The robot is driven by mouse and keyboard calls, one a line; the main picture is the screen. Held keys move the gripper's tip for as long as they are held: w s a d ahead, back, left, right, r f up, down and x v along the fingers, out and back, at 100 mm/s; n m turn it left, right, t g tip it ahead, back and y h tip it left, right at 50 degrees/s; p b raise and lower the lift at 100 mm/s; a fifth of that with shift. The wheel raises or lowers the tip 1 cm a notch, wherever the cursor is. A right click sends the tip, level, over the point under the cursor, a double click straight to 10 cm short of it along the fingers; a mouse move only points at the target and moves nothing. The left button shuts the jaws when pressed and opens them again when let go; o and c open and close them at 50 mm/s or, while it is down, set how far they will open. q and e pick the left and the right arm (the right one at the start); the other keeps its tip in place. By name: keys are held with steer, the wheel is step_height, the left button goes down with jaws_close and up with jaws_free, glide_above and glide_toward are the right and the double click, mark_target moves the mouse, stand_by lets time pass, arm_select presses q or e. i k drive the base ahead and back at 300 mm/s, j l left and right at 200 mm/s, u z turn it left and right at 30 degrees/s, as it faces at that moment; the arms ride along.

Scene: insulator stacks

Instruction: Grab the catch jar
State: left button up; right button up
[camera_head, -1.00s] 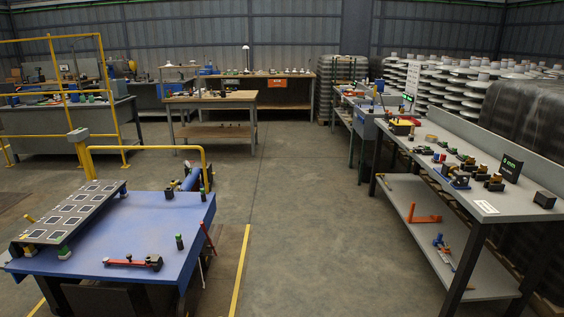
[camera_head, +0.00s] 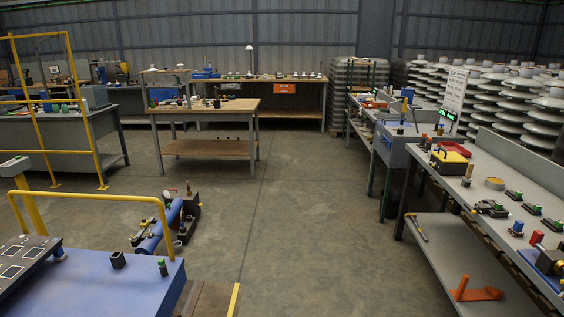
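Neither of my grippers shows in the head view. I cannot tell for certain which object is the catch jar. A small pale cup-like item (camera_head: 177,246) stands by a blue cylinder (camera_head: 158,230) behind the blue table at lower left, too small to identify. A dark green-topped cylinder (camera_head: 162,267) stands on the blue table (camera_head: 110,285). On the right bench, a round yellowish tin (camera_head: 494,184) sits near a yellow-and-black case (camera_head: 450,160).
A yellow rail (camera_head: 95,196) borders the blue table. The grey right bench (camera_head: 455,195) has a lower shelf with an orange bracket (camera_head: 476,290). A wooden-topped table (camera_head: 205,106) stands farther back. The concrete floor (camera_head: 300,220) between them is clear.

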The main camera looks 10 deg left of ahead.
mark_target(178, 248)
steer(key=i+l+u, duration=0.15)
steer(key=i+u, duration=0.25)
steer(key=i, duration=0.25)
steer(key=i+l+u, duration=0.45)
steer(key=i, duration=0.2)
steer(key=i+l+u, duration=0.85)
steer(key=i+l, duration=0.15)
steer(key=l, duration=0.2)
steer(key=i+l+u, duration=0.15)
steer(key=u, duration=0.35)
steer(key=i+l+u, duration=0.1)
steer(key=u, duration=0.4)
steer(key=i+l+u, duration=0.1)
steer(key=l, duration=0.35)
steer(key=i+l+u, duration=0.15)
steer(key=l, duration=0.35)
steer(key=i+l+u, duration=0.1)
steer(key=l, duration=0.4)
steer(key=i+l+u, duration=0.15)
steer(key=l, duration=0.35)
steer(key=l+u, duration=0.1)
steer(key=l, duration=0.4)
steer(key=i, duration=0.05)
